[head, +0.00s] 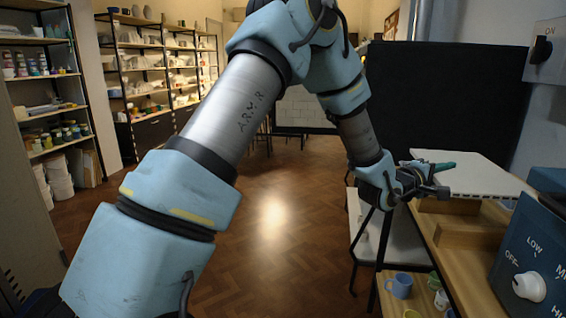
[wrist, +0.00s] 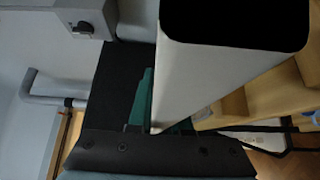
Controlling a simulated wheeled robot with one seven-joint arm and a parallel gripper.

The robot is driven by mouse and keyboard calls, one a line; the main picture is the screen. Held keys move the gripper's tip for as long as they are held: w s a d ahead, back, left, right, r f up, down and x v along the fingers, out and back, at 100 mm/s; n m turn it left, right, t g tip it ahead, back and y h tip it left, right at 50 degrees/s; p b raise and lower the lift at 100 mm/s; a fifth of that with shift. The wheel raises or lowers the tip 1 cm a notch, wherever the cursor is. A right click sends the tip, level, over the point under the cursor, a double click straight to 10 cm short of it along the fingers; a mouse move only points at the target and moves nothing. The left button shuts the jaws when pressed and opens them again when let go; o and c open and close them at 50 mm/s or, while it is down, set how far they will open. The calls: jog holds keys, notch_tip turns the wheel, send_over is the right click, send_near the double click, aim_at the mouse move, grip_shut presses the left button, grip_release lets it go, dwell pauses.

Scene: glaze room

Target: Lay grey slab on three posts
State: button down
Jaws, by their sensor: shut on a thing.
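The pale grey slab (head: 485,172) lies about level above the wooden bench at the right of the head view. My gripper (head: 443,180) is at its near left edge, shut on it, with a teal finger showing over the slab's top. In the wrist view the slab (wrist: 195,80) is a long pale face with a dark area at its top, close to the camera. My gripper (wrist: 157,125) shows there with teal fingers at the slab's lower end. I cannot make out the three posts in either view. Whether the slab touches anything below is unclear.
Wooden blocks (head: 470,235) sit on the bench under the slab. A blue control box (head: 530,270) with a dial stands at the near right. A dark panel (head: 440,100) stands behind. Mugs (head: 398,286) are on a lower shelf. The floor at centre is clear.

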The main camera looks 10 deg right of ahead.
notch_tip(320, 180, up, 13)
jog(key=p, duration=0.4)
jog(key=w+a+f+n+t+y+b, duration=0.1)
jog(key=w+a+f+n+t+y, duration=0.15)
jog(key=w+a+f, duration=0.4)
jog(key=w+a+f+n+t+y+b, duration=0.1)
jog(key=w+a+f+n+t, duration=0.2)
jog(key=w+a, duration=0.65)
jog(key=w+a+f+n+t+y, duration=0.2)
jog(key=w+a+f+t, duration=0.3)
jog(key=a, duration=0.5)
jog(key=w+a+f+n+t+y+b, duration=0.1)
jog(key=a+f+n+y, duration=0.1)
jog(key=a, duration=0.9)
jog(key=w+a+f+n+t+y, duration=0.1)
jog(key=a+f+n+y, duration=0.2)
jog(key=a, duration=0.9)
jog(key=w+a+f+n+t+y+b, duration=0.1)
jog(key=a+f+y, duration=0.4)
jog(key=a, duration=0.7)
jog(key=shift+w+a+f+n+y+b, duration=0.25)
jog(key=shift+f+n+y+b, duration=0.1)
jog(key=shift+n+y, duration=0.5)
